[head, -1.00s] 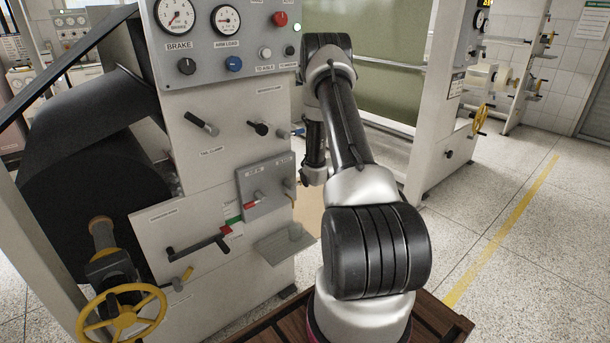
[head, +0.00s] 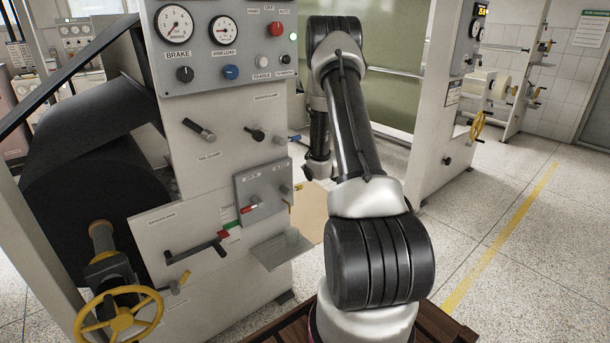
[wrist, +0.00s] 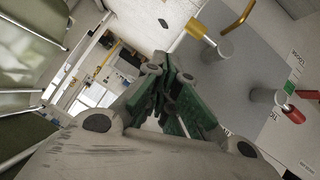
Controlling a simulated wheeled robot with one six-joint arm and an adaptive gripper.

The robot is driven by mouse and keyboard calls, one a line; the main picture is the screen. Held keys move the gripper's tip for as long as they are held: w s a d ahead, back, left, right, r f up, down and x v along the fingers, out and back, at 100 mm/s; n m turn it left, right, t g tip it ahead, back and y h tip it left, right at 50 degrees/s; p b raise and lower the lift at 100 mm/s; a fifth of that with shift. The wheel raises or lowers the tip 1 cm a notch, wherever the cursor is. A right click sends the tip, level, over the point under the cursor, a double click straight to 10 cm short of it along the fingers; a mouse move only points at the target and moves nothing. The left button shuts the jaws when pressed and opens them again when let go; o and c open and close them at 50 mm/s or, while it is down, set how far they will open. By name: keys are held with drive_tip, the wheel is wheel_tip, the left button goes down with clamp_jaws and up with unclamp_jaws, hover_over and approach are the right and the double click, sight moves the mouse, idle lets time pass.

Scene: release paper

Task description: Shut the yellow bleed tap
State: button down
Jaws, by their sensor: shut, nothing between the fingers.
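A grey valve panel (head: 240,185) on the machine's front carries a red-handled tap (head: 249,209) and, to its right, a small tap with a yellow handle (head: 288,204). In the wrist view a grey stem (wrist: 218,49) has a yellow end (wrist: 194,28), and a yellow lever (wrist: 238,14) shows beside it. Which is the bleed tap's handle is not clear. The red tap (wrist: 292,114) is at the right there. My gripper (wrist: 163,78), with green fingers, is shut and empty, apart from the taps. Its tips cannot be made out in the head view.
A black crank (head: 195,250) with another yellow lever (head: 181,281) below it sits lower on the machine. A tilted grey tray (head: 282,248) juts out under the panel. A yellow handwheel (head: 118,320) stands at lower left. The floor at right is open.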

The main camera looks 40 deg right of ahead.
drive_tip(key=v, duration=0.4)
drive_tip(key=d+v, duration=0.1)
drive_tip(key=v, duration=0.1)
drive_tip(key=shift+r, duration=0.1)
idle(0.4)
